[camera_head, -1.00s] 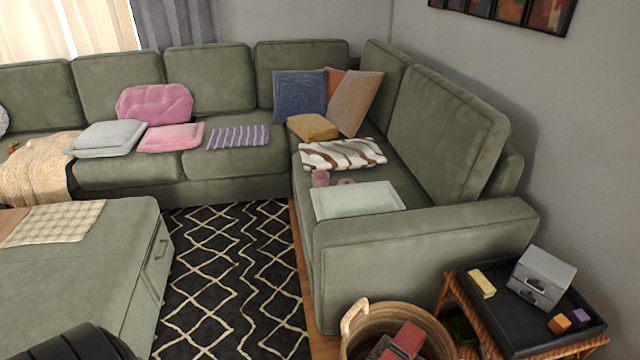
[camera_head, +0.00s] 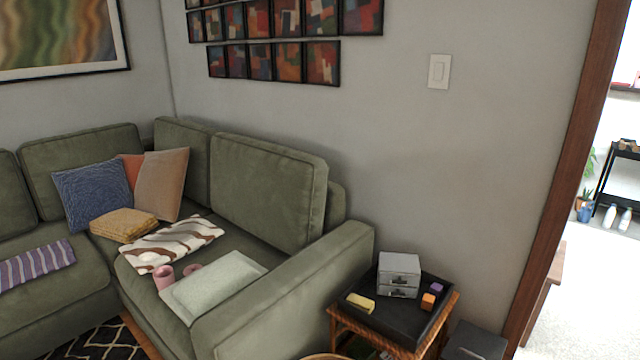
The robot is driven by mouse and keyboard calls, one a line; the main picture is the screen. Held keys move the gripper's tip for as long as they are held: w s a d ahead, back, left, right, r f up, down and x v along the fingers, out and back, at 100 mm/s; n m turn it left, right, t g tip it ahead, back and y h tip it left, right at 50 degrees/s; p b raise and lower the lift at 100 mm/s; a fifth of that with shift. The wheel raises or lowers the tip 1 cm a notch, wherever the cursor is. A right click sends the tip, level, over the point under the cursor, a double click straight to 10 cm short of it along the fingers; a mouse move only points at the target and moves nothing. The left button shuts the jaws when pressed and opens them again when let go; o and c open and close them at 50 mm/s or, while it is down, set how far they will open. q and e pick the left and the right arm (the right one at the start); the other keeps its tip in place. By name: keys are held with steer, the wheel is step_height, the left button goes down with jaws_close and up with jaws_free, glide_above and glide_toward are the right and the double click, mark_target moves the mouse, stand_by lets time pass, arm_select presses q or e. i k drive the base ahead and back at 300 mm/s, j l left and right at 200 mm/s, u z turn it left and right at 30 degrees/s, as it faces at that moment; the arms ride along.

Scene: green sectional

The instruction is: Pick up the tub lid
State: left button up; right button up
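A small pink cup-like tub (camera_head: 164,277) stands on the seat of the green sectional, near its right arm. Beside it is a low pink round piece (camera_head: 192,269), partly hidden behind a pale green folded cloth. This piece may be the tub lid, but it is too small to be sure. Neither of my grippers shows in the head view.
A side table with a black tray top (camera_head: 395,318) stands right of the sofa arm (camera_head: 290,290), holding a grey drawer box (camera_head: 399,273), a yellow block (camera_head: 360,302) and small blocks. A dark grey box (camera_head: 474,342) is beside it. A doorway opens at right.

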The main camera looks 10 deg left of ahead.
mark_target(187, 271)
steer(key=i+j+z, duration=0.1)
steer(key=j+z, duration=0.4)
steer(key=j, duration=0.8)
steer(key=k+j+z, duration=0.1)
steer(key=j+z, duration=0.35)
steer(key=j, duration=0.85)
